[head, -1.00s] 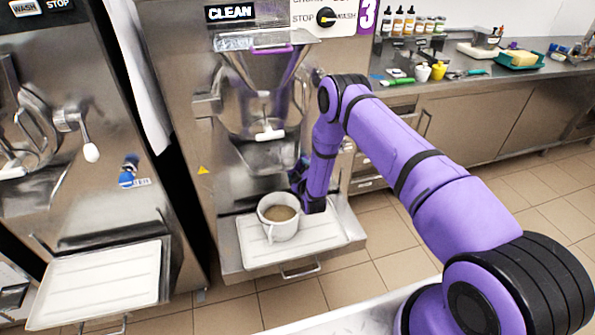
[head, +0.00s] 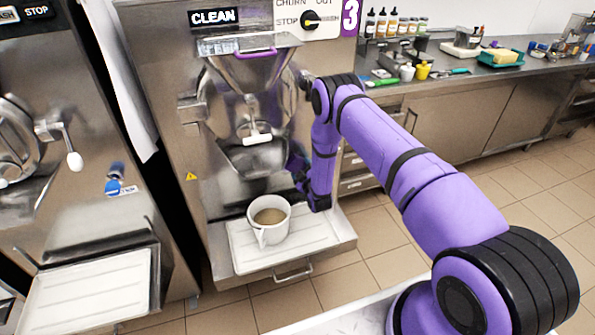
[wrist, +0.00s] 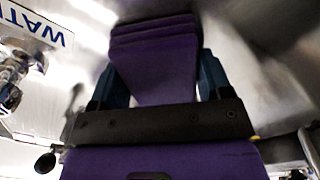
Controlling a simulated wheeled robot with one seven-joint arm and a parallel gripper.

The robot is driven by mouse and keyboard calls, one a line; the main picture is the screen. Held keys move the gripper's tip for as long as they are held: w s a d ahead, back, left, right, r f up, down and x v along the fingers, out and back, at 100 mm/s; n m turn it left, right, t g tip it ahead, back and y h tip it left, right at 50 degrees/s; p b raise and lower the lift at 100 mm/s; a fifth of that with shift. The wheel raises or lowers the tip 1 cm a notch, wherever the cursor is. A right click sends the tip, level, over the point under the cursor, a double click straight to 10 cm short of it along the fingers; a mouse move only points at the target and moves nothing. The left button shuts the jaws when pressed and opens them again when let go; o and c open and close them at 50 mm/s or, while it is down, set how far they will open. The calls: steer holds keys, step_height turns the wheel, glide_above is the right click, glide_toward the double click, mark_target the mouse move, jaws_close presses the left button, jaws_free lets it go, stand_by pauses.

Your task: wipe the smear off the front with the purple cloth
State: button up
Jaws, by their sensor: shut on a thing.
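The steel front of machine 3 (head: 160,110) stands ahead of my arm in the head view. My gripper (wrist: 157,82) is shut on the folded purple cloth (wrist: 155,55) in the wrist view, with a blue finger on each side. The cloth is against or very close to a shiny steel surface (wrist: 265,60); I cannot tell if they touch. In the head view my gripper (head: 299,172) is small and dark beside the machine's lower front, partly hidden by my arm. I cannot make out the smear for certain; blurred dark patches beside the cloth may be reflections.
A white jug (head: 269,232) with brownish contents stands on the white drip tray (head: 320,238) below my gripper. The chute (head: 255,158) and its white-handled lever (head: 257,139) are close by. A second machine (head: 60,210) is at left; a counter (head: 470,75) with bottles is at right.

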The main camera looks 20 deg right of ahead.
mark_target(293, 171)
steer(key=shift+d+r, duration=0.15)
steer(key=shift+d, duration=1.95)
steer(key=shift+a, duration=1.8)
steer(key=shift+w+a, duration=0.15)
steer(key=shift+a, duration=3.55)
steer(key=s, duration=0.6)
steer(key=shift+s, duration=0.15)
